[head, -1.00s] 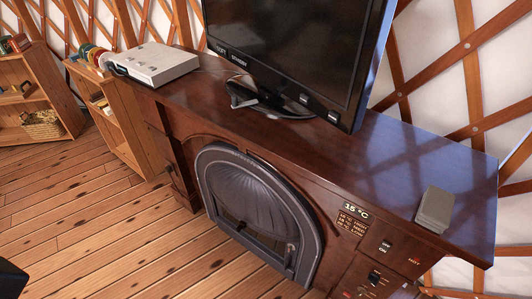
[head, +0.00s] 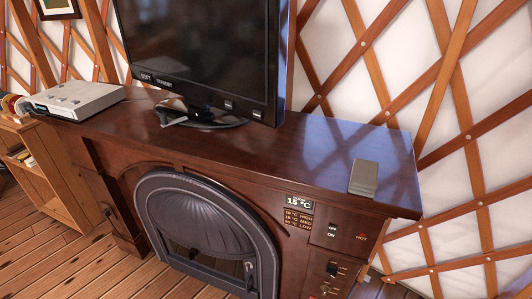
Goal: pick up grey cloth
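The grey cloth (head: 364,178) looks like a small folded stack. It lies flat on the right end of the dark wooden mantel top (head: 310,160), near its front edge. Nothing covers it. Neither of my grippers shows in the head view.
A television (head: 205,55) on a stand occupies the middle of the mantel, left of the cloth. A white box-like device (head: 78,100) sits at the left end. The fireplace door (head: 205,225) and a control panel (head: 335,245) are below. A wooden shelf (head: 45,175) stands at left.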

